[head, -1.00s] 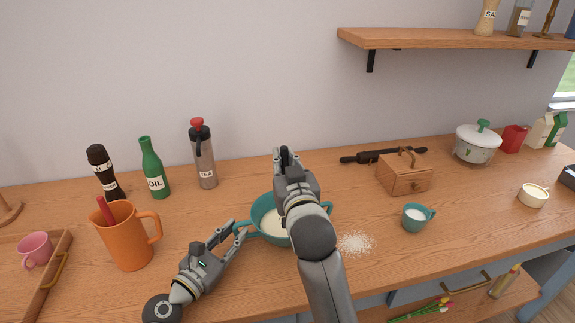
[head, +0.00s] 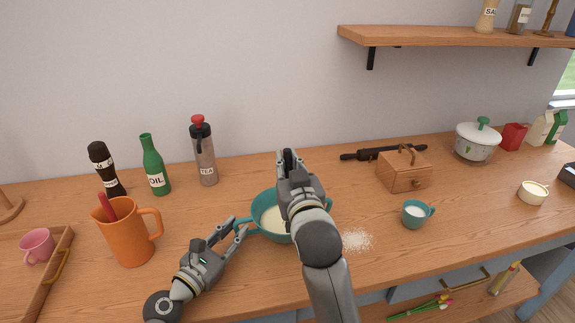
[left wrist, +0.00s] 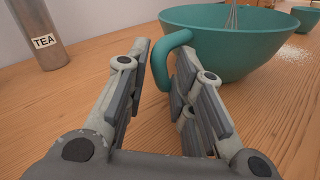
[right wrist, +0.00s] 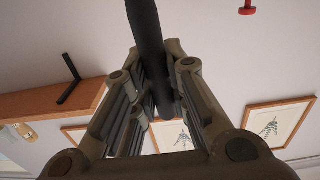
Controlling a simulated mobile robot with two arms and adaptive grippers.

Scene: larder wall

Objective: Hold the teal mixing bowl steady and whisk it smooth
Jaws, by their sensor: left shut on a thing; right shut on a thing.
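The teal mixing bowl (head: 263,235) stands on the counter with a pale cream mixture in it, its right part hidden behind my right arm. In the left wrist view the bowl (left wrist: 240,52) shows its looped side handle between my left fingers. My left gripper (head: 233,233) is shut on that handle; it also shows in the left wrist view (left wrist: 163,75). My right gripper (head: 287,160) is above the bowl, shut on the whisk's dark handle (right wrist: 150,45). The whisk's wires (left wrist: 232,16) reach down into the bowl; the head view hides them.
White powder (head: 357,240) lies spilled right of the bowl. A small teal cup (head: 414,216) and a wooden box (head: 404,172) stand further right. An orange jug (head: 128,238), an oil bottle (head: 154,168) and a tea flask (head: 205,155) stand left.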

